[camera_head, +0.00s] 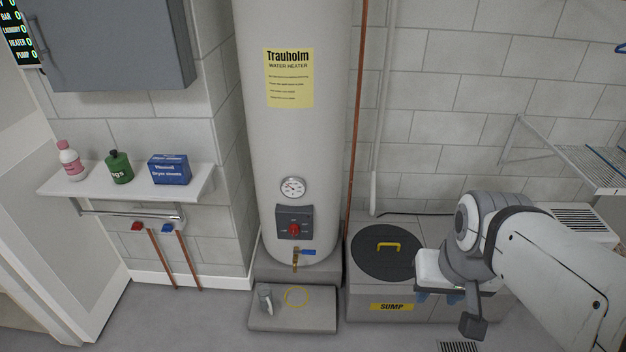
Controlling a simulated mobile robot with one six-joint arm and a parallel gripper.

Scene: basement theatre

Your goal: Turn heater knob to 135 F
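The water heater (300,135) is a tall pale cylinder in the middle, with a yellow Trauholm label (289,78). A round dial gauge (293,188) sits low on its front; its reading is too small to tell. Below it is a dark control panel (283,233) with a red knob (294,230). The marks around the knob are too small to read. My gripper (437,297) is low at the right, in front of the sump box and apart from the heater. It points down and left, and its fingers are partly hidden by my arm, so its opening is unclear.
A brass drain valve with a blue handle (308,252) juts out below the panel. A grey step (320,317) with a small object (265,299) and yellow ring stands in front. The sump lid (386,262) is right. A shelf (130,182) with bottles is left.

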